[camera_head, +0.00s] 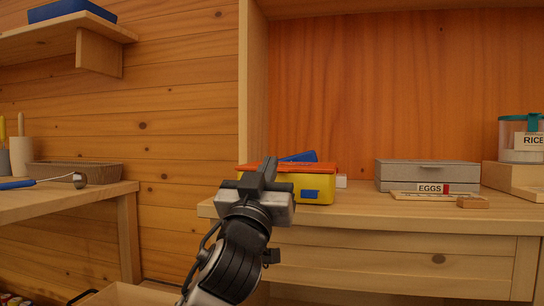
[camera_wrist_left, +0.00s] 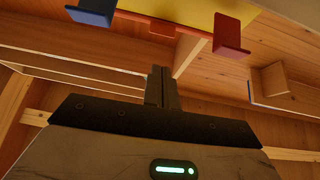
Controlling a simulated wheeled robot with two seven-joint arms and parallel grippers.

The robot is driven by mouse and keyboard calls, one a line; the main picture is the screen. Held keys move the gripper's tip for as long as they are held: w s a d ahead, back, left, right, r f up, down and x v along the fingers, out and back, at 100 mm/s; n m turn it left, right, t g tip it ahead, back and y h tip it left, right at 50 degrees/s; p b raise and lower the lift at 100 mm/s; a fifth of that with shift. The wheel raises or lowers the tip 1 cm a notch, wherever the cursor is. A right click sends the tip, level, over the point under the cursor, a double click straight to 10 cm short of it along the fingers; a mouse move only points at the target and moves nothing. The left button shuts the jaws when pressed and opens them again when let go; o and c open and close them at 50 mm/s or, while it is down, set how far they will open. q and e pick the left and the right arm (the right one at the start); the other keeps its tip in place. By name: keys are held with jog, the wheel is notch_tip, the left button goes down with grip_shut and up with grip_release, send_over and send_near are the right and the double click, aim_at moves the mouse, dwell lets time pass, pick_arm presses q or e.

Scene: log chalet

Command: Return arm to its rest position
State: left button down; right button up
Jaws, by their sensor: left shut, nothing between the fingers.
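My left arm rises from the bottom middle of the head view, and its gripper (camera_head: 268,168) points up in front of the wooden counter (camera_head: 355,207). The left wrist view shows its two dark fingers (camera_wrist_left: 161,86) pressed together with nothing between them. Behind the gripper in the head view is a yellow box (camera_head: 318,188) with an orange-red lid and a blue patch, partly hidden by the gripper. I cannot tell whether the gripper touches it. My right gripper is not in view.
A grey egg box (camera_head: 426,172) with an EGGS label and a RICE jar (camera_head: 520,150) stand on the counter to the right. A side table (camera_head: 75,200) with a brown tray (camera_head: 100,171) is at left, below a wall shelf (camera_head: 40,39). Blue and red pieces show near the fingers in the wrist view.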

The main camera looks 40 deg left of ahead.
pick_arm(q)
jog(key=v, duration=0.5)
jog(key=shift+s+f, duration=0.15)
jog(key=shift+f, duration=0.2)
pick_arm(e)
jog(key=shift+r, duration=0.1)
pick_arm(q)
jog(key=shift+d, duration=0.1)
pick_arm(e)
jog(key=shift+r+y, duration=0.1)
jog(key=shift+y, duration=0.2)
